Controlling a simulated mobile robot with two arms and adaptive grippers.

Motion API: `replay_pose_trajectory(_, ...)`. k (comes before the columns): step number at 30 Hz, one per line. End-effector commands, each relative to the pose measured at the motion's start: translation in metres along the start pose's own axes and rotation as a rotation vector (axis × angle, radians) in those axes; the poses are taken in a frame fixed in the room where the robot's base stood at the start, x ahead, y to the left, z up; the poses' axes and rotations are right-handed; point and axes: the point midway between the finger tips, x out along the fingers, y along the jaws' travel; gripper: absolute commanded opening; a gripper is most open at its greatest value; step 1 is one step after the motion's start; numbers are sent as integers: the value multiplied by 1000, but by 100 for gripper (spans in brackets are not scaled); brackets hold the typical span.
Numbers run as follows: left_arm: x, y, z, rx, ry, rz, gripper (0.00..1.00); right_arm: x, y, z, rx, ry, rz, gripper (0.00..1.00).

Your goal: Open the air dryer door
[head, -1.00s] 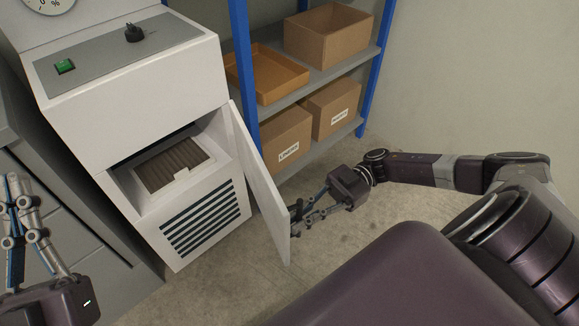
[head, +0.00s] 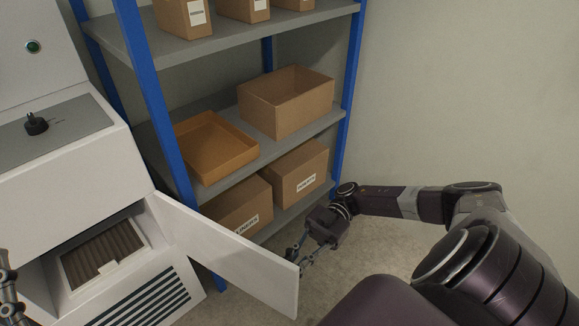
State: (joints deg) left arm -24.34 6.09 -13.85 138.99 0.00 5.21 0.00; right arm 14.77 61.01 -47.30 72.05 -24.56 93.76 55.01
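The white air dryer (head: 75,180) stands at the left of the head view. Its door (head: 232,258) is swung open, hinged at the right side of the opening and angled out toward the lower right. A brown pleated filter (head: 103,254) shows inside the opening. My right gripper (head: 297,258) is at the free edge of the door, partly behind it. Its fingers look spread, but I cannot tell whether they touch the door. My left gripper (head: 8,290) shows only partly at the left edge, away from the door.
A blue and grey shelf (head: 230,166) stands behind the door, holding cardboard boxes (head: 287,100) and an orange tray (head: 214,147). A grey-green wall is at the right. Some bare floor (head: 375,245) shows beyond my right arm.

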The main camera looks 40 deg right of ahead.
Motion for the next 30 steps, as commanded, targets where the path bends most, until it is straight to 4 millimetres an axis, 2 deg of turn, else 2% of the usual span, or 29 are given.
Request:
replay_pose_trajectory(16, 0, -1, 5, 1, -24, -1, 0, 0, 0, 2, 4, -4, -2, 0)
replay_pose_trajectory(17, 0, -1, 5, 1, -24, -1, 0, 0, 0, 2, 4, -4, -2, 11)
replay_pose_trajectory(21, 0, 0, 5, 1, -23, -1, 0, 0, 0, 2, 3, -3, -1, 26)
replay_pose_trajectory(30, 0, -1, 4, 2, -22, -1, 0, -1, 1, 1, 1, -2, 0, 26)
